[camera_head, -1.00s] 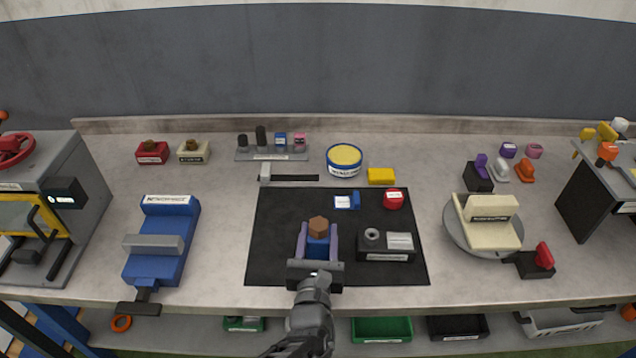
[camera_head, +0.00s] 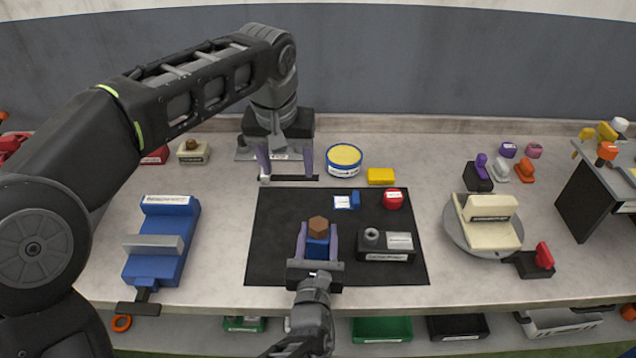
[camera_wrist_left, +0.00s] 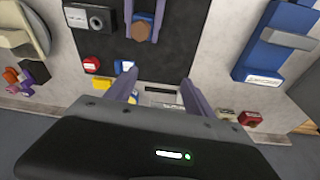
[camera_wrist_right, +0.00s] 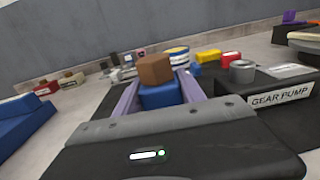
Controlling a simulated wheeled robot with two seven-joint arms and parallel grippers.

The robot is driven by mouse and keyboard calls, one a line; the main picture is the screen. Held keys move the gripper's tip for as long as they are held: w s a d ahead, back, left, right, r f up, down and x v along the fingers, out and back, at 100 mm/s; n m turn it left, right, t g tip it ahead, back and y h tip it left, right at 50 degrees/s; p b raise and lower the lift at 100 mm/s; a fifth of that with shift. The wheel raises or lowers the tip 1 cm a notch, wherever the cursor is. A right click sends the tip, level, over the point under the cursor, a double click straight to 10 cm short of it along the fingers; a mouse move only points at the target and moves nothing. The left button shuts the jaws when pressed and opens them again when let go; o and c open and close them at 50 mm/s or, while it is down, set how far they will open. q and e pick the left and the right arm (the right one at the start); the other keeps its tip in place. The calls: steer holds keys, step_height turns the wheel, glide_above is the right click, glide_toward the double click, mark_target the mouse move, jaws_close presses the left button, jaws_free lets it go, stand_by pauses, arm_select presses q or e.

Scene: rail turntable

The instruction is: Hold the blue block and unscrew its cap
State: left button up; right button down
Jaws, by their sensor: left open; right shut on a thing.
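The blue block (camera_head: 317,247) stands on the black mat with a brown hexagonal cap (camera_head: 318,225) on its top. My right gripper (camera_head: 318,242) is shut on the blue block, with one purple finger on each side. The block and cap (camera_wrist_right: 155,68) show between the fingers in the right wrist view. My left gripper (camera_head: 285,163) is open and empty, above the back of the bench behind the mat. In the left wrist view its fingers (camera_wrist_left: 157,88) are spread apart, and the cap (camera_wrist_left: 142,28) shows beyond them.
The black mat (camera_head: 275,225) also holds a gear pump block (camera_head: 386,252), a red part (camera_head: 393,199) and a small blue part (camera_head: 355,200). A blue vise (camera_head: 155,262) stands left. A round tin (camera_head: 344,160) and yellow block (camera_head: 381,176) are behind. A turntable (camera_head: 455,238) is right.

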arm_select(q)
glide_above(319, 224)
steer(key=s, duration=0.2)
steer(key=f, duration=0.1)
steer(key=shift+a+g, duration=0.1)
steer(key=shift+g, duration=0.3)
steer(key=shift+f, duration=0.1)
steer(key=f, duration=0.4)
steer(key=w+f, duration=0.1)
steer(key=f, duration=0.3)
steer(key=w+f, duration=0.1)
steer(key=f, duration=0.3)
steer(key=shift+r, duration=0.1)
steer(key=shift+n+y, duration=0.3)
jaws_close()
